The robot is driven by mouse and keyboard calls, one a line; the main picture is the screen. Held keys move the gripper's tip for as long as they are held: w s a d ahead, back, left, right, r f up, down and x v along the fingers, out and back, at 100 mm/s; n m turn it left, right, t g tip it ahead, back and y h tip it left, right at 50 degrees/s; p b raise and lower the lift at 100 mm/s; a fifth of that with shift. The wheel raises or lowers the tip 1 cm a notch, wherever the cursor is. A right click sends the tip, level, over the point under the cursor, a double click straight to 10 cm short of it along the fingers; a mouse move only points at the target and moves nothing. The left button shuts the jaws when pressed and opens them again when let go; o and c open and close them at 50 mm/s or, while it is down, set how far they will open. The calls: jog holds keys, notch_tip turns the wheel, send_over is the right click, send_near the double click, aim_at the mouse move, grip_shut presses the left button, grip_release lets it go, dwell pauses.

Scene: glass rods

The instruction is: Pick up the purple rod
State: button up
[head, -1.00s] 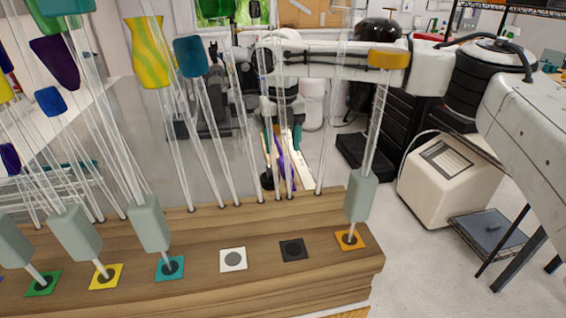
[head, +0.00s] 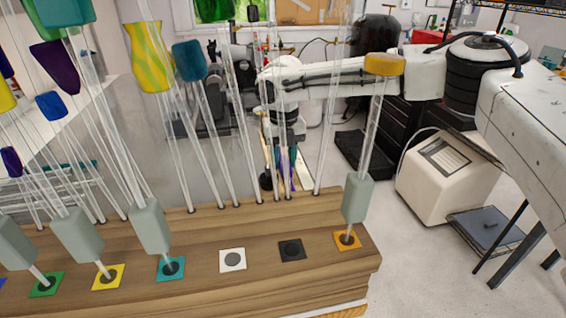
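A dark purple head (head: 62,66) tops a rod at the upper left, and a smaller purple head (head: 11,160) shows at the left edge. A narrow purple shape (head: 288,172) also shows beyond the rack, low behind the clear rods; I cannot tell if it is a rod. My gripper (head: 284,143) hangs down at the end of my white arm, beyond the rack, above that shape. Clear rods cross in front of it, so its fingers and any contact are unclear.
The wooden rack (head: 330,205) holds several upright clear rods with yellow, blue and teal heads. The white (head: 233,260) and black (head: 291,250) squares are bare. A white box (head: 445,175) stands at right.

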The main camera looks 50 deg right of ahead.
grip_shut()
